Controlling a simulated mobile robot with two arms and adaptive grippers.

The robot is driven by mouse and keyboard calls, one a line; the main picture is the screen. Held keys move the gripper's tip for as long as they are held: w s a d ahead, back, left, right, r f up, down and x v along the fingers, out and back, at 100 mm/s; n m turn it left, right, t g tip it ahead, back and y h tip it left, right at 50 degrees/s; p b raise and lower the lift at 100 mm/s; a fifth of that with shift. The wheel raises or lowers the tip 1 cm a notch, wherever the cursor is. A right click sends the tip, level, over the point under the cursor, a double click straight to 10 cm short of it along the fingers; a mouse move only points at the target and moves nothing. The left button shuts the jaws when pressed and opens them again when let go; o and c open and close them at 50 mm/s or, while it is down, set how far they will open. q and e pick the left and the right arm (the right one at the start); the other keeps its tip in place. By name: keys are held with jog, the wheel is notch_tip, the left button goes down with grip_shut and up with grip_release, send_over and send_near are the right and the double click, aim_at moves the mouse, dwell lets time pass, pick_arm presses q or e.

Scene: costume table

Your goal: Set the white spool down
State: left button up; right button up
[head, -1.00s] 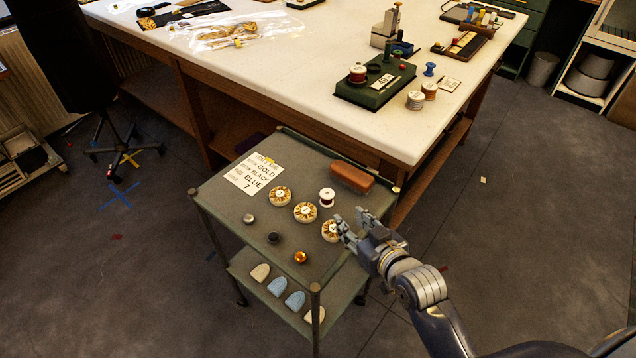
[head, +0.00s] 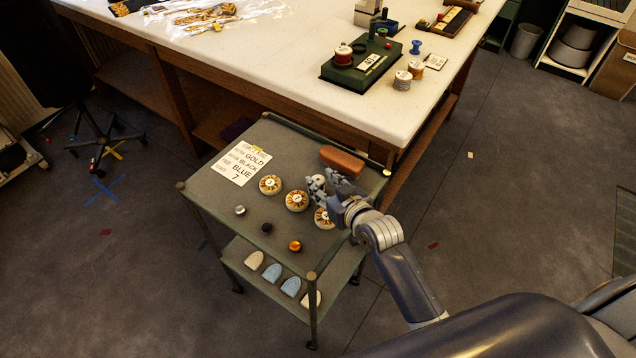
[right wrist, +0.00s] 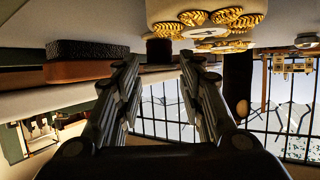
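The white spool (head: 316,181) stands on the top of the small trolley, left of the brown box, and shows only in part at the fingers of my right gripper (head: 328,187). In the right wrist view my right gripper (right wrist: 160,70) has its two fingers spread, with a clear gap and nothing gripped between them. I cannot make out the spool for certain in that view. A pale disc with gold petals (right wrist: 208,18) shows close above the fingertips there. My left gripper is out of view.
The trolley (head: 205,205) also holds gold-patterned discs (head: 297,200), a lettered card (head: 241,163), a brown box (head: 342,160) and small knobs (head: 295,246). The large white table (head: 260,70) stands behind, with a green stand (head: 362,70) and spools. Bare trolley top lies at the front left.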

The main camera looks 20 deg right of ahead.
aim_at(319, 181)
jog(key=shift+x, duration=1.15)
jog(key=shift+w+f, duration=0.2)
jog(key=shift+w, duration=0.1)
jog(key=shift+w+f, duration=0.15)
jog(key=shift+a, duration=0.1)
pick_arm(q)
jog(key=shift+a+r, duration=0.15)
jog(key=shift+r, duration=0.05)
pick_arm(e)
jog(key=c, duration=0.5)
